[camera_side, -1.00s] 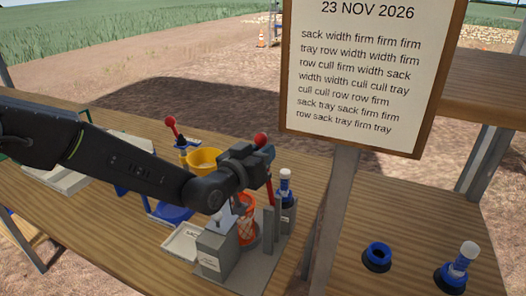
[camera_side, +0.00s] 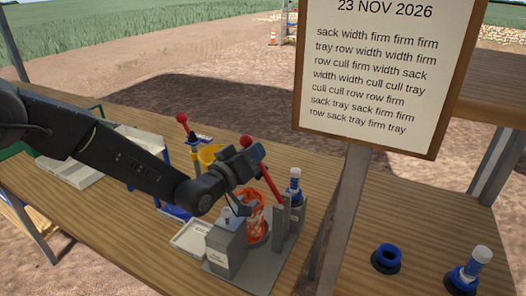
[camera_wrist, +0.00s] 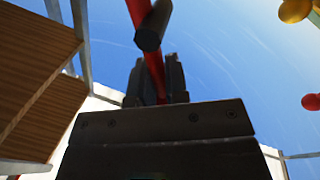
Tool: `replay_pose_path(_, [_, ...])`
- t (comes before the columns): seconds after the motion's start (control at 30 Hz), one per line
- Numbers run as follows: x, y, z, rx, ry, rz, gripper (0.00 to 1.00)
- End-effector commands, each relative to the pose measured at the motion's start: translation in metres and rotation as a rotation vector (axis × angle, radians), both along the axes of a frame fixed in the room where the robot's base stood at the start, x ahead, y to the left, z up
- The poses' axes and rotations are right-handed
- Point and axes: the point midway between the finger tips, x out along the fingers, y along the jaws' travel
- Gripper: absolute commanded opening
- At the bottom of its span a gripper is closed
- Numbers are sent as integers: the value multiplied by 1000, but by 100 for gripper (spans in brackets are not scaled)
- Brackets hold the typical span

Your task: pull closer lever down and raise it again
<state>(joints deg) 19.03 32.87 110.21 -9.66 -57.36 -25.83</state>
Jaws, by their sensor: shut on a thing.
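The closer lever (camera_side: 272,186) is a red rod with a red ball knob (camera_side: 246,141) on a grey machine (camera_side: 226,246). It leans left, toward my arm. My gripper (camera_side: 256,160) is shut on the lever just below the knob. In the wrist view, the red lever (camera_wrist: 154,75) runs up between the dark fingers (camera_wrist: 157,82). An orange mesh bag (camera_side: 250,222) stands in the machine beneath my gripper, partly hidden by it.
A second lever with a red knob (camera_side: 182,118) stands behind left, near a yellow bowl (camera_side: 208,155). A white-capped blue bottle (camera_side: 295,184) is right of the machine. A sign (camera_side: 378,75) rises at the right. A blue ring (camera_side: 387,257) lies at the front right.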

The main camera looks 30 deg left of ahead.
Motion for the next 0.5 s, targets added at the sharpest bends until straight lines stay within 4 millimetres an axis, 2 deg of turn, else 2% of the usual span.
replay_pose_path(0.03, [3, 8, 7, -38, -23, 15, 0])
replay_pose_path(0.2, [3, 18, 0, -119, -22, 15, 0])
replay_pose_path(0.5, [4, 25, -5, -180, -24, 16, 0])
